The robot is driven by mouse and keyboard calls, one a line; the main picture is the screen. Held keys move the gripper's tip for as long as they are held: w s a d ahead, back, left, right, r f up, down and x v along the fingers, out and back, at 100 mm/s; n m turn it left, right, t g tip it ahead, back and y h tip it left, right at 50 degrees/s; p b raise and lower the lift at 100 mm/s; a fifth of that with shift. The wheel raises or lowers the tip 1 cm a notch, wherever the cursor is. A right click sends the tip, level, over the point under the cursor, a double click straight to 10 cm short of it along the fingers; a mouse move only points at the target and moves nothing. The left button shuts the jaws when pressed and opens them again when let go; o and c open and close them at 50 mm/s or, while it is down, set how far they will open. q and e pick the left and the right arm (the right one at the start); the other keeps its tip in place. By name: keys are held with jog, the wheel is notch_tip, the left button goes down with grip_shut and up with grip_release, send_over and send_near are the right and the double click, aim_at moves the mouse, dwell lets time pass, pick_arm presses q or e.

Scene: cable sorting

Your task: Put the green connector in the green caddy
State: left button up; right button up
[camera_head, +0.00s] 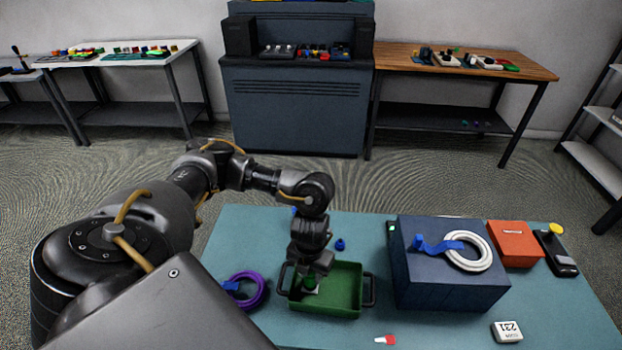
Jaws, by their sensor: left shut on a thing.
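The green caddy (345,284) is an open green tray with dark side handles, on the teal table in front of me. My left gripper (311,286) points down over the left part of the caddy. It is shut on the green connector (310,281), of which only a small green part shows between the fingers. The connector appears within the caddy's outline; I cannot tell whether it touches the caddy floor. My right gripper is not in view.
A coiled purple cable (258,297) with a blue plug lies left of the caddy. A dark blue box (450,285) with a white cable coil (483,251) on top stands to the right. A small blue piece (340,244) lies behind the caddy, a red-white connector (385,340) in front.

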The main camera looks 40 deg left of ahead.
pick_arm(q)
jog(key=shift+f, duration=0.2)
jog(key=o, duration=1)
jog(key=shift+o, duration=0.2)
jog(key=shift+r, duration=0.15)
jog(key=shift+r, duration=0.35)
notch_tip(320, 180, up, 11)
jog(key=shift+r+p, duration=0.2)
jog(key=shift+p, duration=0.85)
jog(key=shift+d, duration=0.15)
